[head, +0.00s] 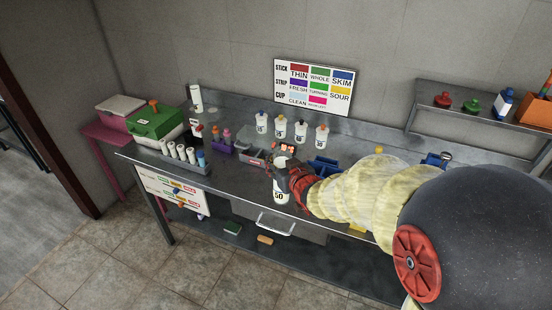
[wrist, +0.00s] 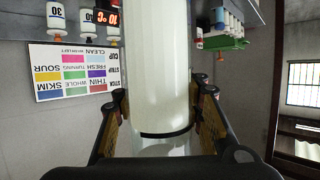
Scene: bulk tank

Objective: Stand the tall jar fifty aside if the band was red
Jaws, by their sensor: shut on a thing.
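A tall whitish jar marked 50 (head: 281,190) is at the front part of the steel bench (head: 232,178). My gripper (wrist: 164,108) is shut on this tall jar, with one finger on each side of its pale body (wrist: 166,62). A dark thin line runs around the jar between the fingers. I cannot tell whether the jar's base touches the bench. A wall chart (head: 313,87) has coloured patches in stick, strip and cup rows. It shows upside down in the wrist view (wrist: 72,70), with a red patch marked THIN.
Several small numbered bottles (head: 280,127) stand along the back. A red-lit display (head: 284,148) is behind the jar. A rack of white tubes (head: 180,153) and a green box (head: 155,122) are at left. Blue bins (head: 322,166) are right of the jar. Bare bench lies left of it.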

